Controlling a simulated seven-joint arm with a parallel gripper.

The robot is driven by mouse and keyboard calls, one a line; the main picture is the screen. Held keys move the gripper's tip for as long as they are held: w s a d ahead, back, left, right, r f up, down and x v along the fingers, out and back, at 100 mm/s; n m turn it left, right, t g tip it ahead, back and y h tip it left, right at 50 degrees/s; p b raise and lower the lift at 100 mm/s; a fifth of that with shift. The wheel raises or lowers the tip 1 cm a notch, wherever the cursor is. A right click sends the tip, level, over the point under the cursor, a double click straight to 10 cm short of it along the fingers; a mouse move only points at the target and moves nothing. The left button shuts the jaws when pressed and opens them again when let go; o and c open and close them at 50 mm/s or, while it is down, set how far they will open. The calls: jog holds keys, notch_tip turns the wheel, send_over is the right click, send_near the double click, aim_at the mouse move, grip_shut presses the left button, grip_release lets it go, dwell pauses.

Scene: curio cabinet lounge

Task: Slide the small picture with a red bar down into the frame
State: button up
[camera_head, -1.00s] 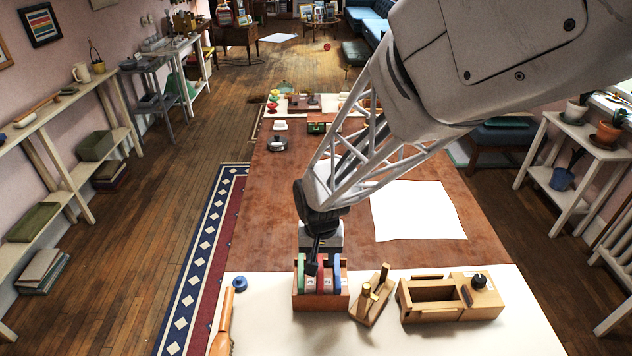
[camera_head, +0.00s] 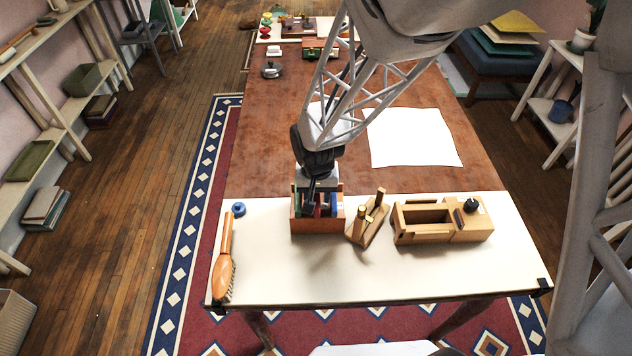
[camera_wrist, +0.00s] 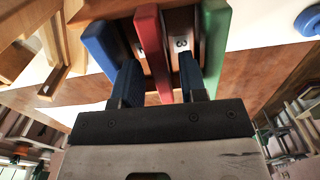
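A small wooden box (camera_head: 318,222) stands near the front of the table, with upright green, red and blue pieces in it. In the wrist view the red bar (camera_wrist: 153,40) is in the middle, with a blue bar (camera_wrist: 102,48) on the left and a green bar (camera_wrist: 214,45) on the right. My gripper (camera_head: 314,200) points down into the box. In the wrist view its blue-padded fingers (camera_wrist: 160,72) stand on either side of the red bar, with visible gaps. Any picture below the red bar is hidden.
A wooden stand with pegs (camera_head: 369,220) is close to the right of the box, then a wooden block with a recess and black knob (camera_head: 442,220). A brush (camera_head: 225,262) and blue knob (camera_head: 239,209) lie left. White paper (camera_head: 413,138) lies behind. The front cream strip is clear.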

grip_shut()
jog(key=shift+r, duration=0.2)
jog(key=shift+r, duration=4.05)
jog(key=shift+c, duration=2.4)
grip_release()
grip_shut()
